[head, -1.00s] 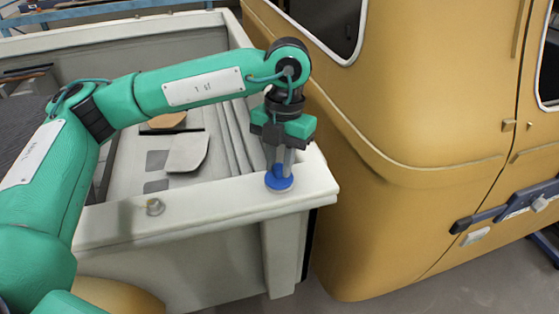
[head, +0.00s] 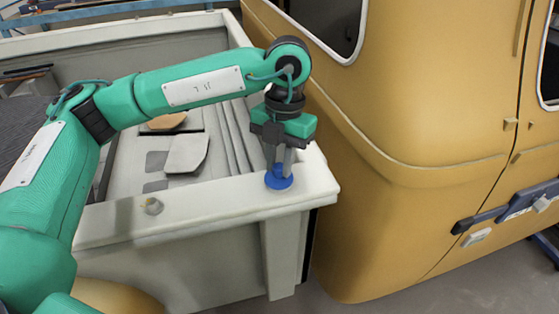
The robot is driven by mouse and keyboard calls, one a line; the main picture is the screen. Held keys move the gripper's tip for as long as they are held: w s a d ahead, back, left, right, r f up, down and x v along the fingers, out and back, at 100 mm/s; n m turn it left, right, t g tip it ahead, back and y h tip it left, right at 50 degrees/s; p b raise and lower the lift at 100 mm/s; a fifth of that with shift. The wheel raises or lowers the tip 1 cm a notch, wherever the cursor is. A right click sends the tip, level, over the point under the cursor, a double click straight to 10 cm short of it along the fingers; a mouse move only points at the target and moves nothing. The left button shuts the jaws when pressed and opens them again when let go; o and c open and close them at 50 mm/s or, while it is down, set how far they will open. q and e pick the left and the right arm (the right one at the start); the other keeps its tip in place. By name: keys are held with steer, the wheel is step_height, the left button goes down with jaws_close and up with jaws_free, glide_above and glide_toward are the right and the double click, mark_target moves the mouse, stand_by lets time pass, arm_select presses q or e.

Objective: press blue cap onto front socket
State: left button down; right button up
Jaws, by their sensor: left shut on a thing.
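The blue cap (head: 279,181) is on the top of the pale shell's near rim, close to its right corner. My left gripper (head: 279,168) points straight down and is shut on the cap from above. The cap looks level and seems to touch the rim; what lies under it is hidden. My right gripper is not in view.
The pale open shell (head: 180,224) fills the left and middle, with loose flat panels (head: 186,153) inside. A tan vehicle cab (head: 420,130) stands close on the right, beside my left gripper. Its blue-grey door handle (head: 505,206) juts out at the far right.

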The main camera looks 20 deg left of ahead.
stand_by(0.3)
arm_select(q)
steer(key=c, duration=0.7)
jaws_free()
steer(key=shift+r, duration=0.1)
steer(key=shift+r+p, duration=0.5)
steer(key=shift+r, duration=0.45)
steer(key=shift+r+p, duration=1)
steer(key=shift+r, duration=1.5)
